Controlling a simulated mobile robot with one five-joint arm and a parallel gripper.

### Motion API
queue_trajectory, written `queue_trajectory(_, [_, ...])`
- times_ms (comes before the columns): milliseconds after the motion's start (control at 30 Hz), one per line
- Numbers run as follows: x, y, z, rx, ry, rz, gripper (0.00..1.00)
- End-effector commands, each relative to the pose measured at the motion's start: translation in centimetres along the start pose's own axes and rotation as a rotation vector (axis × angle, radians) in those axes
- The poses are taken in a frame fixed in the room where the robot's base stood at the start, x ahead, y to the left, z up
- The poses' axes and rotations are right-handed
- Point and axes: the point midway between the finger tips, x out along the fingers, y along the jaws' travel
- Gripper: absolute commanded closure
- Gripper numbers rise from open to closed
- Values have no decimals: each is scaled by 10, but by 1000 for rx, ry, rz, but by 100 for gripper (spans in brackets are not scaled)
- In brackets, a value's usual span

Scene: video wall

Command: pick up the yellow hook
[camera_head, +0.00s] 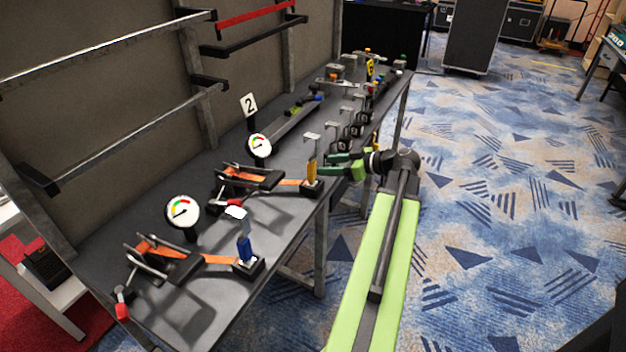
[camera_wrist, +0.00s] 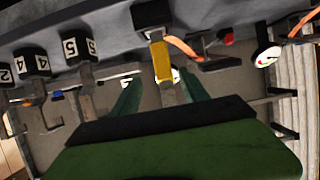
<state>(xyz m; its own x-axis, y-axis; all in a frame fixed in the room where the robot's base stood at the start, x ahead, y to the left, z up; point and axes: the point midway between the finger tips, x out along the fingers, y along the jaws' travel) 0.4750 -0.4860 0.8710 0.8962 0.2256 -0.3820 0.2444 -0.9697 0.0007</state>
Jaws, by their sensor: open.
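The yellow hook (camera_head: 311,170) stands upright in a black block at the near edge of the dark bench, with a grey metal top. In the wrist view the yellow hook (camera_wrist: 162,60) appears between the two green fingers, its metal part running back between them. My gripper (camera_head: 328,163) is just to the right of the hook, fingers pointing at it. In the wrist view my gripper (camera_wrist: 160,78) is open, with a visible gap on both sides of the hook. I cannot tell whether the fingertips reach around it.
A blue-handled hook (camera_head: 245,248) stands nearer on the bench (camera_head: 215,310). Gauges (camera_head: 183,212) and orange-strapped clamps (camera_head: 240,178) sit behind. Numbered black blocks with hooks (camera_wrist: 80,52) stand beside the yellow one. Patterned carpet (camera_head: 500,220) at right is open.

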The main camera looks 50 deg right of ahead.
Motion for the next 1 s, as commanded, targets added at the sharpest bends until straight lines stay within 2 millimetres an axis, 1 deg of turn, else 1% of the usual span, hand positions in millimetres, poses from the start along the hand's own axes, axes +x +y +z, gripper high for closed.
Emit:
queue_trajectory(33, [8,0,2,-1,0,-2,47])
queue_trajectory(100, [13,0,1,0,0,0,47])
queue_trajectory(267, [15,0,0,1,-1,1,47])
queue_trajectory(367, [22,-2,1,1,-1,-1,47])
queue_trajectory(500, [46,-7,2,0,-1,-2,47])
queue_trajectory(600, [63,-6,2,0,-1,0,47])
queue_trajectory(667, [67,-6,0,0,-1,0,47])
queue_trajectory(833, [66,-6,-1,1,-1,1,47])
queue_trajectory(867, [66,-6,-1,1,-1,1,50])
queue_trajectory(1000, [66,-6,-1,1,-1,2,68])
